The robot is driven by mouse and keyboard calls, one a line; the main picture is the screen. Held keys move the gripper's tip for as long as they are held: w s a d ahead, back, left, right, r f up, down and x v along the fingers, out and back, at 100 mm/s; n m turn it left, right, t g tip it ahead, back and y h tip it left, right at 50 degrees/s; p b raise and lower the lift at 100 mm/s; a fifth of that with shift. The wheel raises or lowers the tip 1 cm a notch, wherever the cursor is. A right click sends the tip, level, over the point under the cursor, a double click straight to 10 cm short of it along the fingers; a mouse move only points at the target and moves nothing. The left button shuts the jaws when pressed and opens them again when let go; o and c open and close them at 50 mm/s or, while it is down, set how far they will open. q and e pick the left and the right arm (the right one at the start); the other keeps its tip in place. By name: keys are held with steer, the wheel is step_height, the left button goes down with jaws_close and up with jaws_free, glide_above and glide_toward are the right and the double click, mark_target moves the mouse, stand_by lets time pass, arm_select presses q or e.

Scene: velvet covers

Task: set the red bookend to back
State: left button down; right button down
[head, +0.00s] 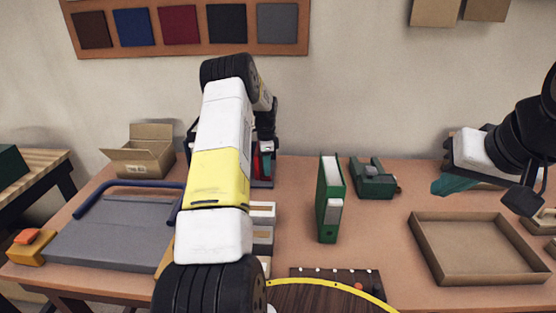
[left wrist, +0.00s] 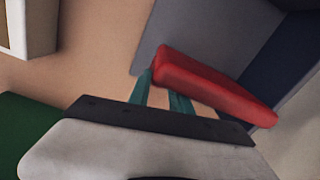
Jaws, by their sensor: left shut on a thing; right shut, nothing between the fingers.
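The red bookend (left wrist: 215,86) shows in the left wrist view as a rounded red bar, tilted down to the right. The teal fingers of my left gripper (left wrist: 162,95) are shut on it near its left end. In the head view only a small red part of the bookend (head: 266,148) shows, at the back of the table, beside my left gripper (head: 257,165). My left arm hides much of that spot. My right gripper (head: 447,184) is shut and empty, above the table at the right.
A green binder (head: 330,200) and a green tape dispenser (head: 374,180) stand right of my left arm. A shallow cardboard tray (head: 475,278) lies at the right. A grey board (head: 110,235) and an open carton (head: 142,155) are on the left. Bare tabletop shows between binder and tray.

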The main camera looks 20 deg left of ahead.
arm_select(q)
steer(key=c, duration=1.2)
jaws_free()
steer(key=shift+w+d, duration=0.1)
steer(key=shift+d, duration=0.15)
steer(key=shift+o, duration=0.2)
steer(key=shift+r, duration=0.15)
step_height(320, 180, up, 8)
steer(key=shift+f, duration=0.2)
